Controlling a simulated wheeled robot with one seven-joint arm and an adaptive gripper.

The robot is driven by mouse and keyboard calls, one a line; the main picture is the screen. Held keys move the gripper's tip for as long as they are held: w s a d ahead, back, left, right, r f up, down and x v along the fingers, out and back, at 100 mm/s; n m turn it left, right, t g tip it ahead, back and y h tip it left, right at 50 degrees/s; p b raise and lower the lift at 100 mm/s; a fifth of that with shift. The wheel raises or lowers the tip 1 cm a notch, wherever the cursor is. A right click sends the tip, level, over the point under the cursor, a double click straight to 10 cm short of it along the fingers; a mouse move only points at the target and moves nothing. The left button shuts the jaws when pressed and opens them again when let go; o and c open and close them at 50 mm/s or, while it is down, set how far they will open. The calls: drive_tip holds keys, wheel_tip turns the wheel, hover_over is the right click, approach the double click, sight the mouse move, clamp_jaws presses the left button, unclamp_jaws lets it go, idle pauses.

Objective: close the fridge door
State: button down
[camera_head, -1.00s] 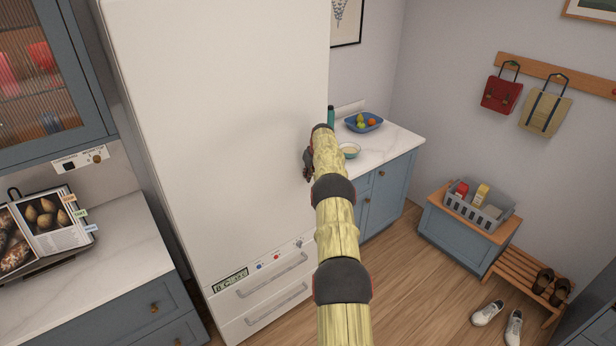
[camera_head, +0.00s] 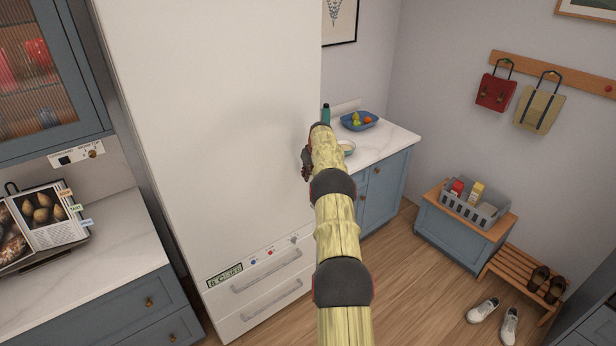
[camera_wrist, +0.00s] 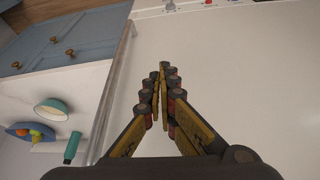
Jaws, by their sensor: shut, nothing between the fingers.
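The tall white fridge door (camera_head: 215,120) fills the middle of the head view and looks flush with the fridge body, though its right edge is partly behind my arm. In the wrist view the door's pale face (camera_wrist: 250,75) fills the right side, with its edge running down beside my fingers. My gripper (camera_head: 307,163) is at the door's right edge, partly hidden by my arm. In the wrist view my gripper (camera_wrist: 160,75) has its fingertips together, with nothing between them. I cannot tell whether the fingers touch the door.
Below the door are a display panel (camera_head: 225,276) and drawers with bar handles (camera_head: 266,272). To the right, a counter (camera_head: 385,143) bears a blue fruit bowl (camera_head: 359,121), a small bowl (camera_head: 346,148) and a bottle (camera_head: 326,113). A bench (camera_head: 463,232) and shoes stand farther right, with open floor between.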

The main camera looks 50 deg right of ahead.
drive_tip(key=d+v, duration=0.1)
drive_tip(key=v, duration=0.8)
drive_tip(key=shift+a+r+b, duration=0.2)
drive_tip(key=shift+a+b, duration=0.05)
drive_tip(key=shift+b, duration=0.2)
drive_tip(key=shift+s, duration=0.15)
